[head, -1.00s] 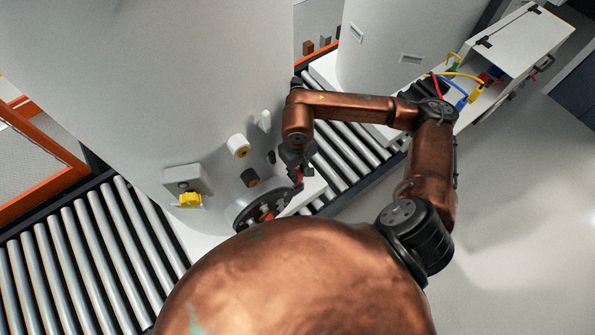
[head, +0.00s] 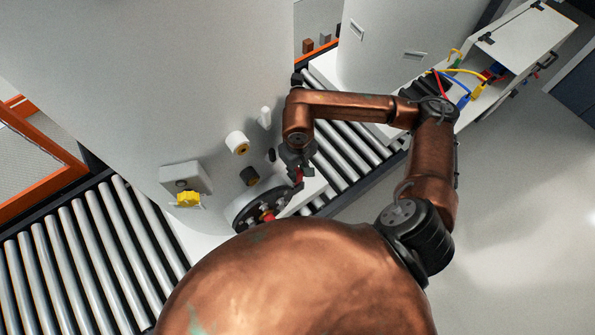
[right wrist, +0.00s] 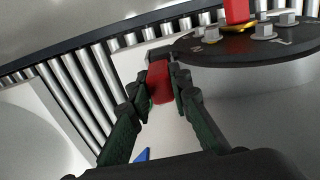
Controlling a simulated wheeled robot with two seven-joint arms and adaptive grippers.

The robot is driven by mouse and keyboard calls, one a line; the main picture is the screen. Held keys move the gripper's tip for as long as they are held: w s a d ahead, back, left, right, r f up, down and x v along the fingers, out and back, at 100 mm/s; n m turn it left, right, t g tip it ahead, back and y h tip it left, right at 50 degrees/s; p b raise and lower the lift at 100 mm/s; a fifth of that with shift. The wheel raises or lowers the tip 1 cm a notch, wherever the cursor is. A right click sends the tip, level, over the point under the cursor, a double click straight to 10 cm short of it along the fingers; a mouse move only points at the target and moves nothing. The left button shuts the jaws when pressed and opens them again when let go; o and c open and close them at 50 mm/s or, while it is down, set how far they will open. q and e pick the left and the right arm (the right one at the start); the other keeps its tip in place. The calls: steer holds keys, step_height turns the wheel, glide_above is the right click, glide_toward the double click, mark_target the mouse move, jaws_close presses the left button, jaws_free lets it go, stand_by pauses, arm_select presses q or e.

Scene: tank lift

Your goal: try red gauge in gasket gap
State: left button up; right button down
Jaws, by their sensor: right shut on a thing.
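My right gripper (head: 298,172) is beside the lower side of the large pale tank (head: 205,80), near a round black flange (head: 243,211). In the right wrist view, its fingers (right wrist: 162,92) are shut on the red gauge (right wrist: 160,82). The gauge's far end is close to the left rim of the flange (right wrist: 215,50), which carries several grey bolts and number marks. I cannot tell whether the gauge touches the rim or is inside the gasket gap. A red part (right wrist: 236,12) with a yellow ring stands on the flange. My left gripper is out of view.
A roller conveyor (head: 90,250) runs under the tank. A grey box with a yellow knob (head: 187,199) and short white and black fittings stick out from the tank wall. An open white cabinet (head: 525,42) with coloured hoses stands at the upper right. The floor at right is clear.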

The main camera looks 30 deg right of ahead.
steer(key=shift+s+f, duration=0.1)
steer(key=shift+s, duration=0.1)
steer(key=shift+w+r+p, duration=0.1)
steer(key=shift+r+p, duration=1.2)
steer(key=shift+r, duration=2.75)
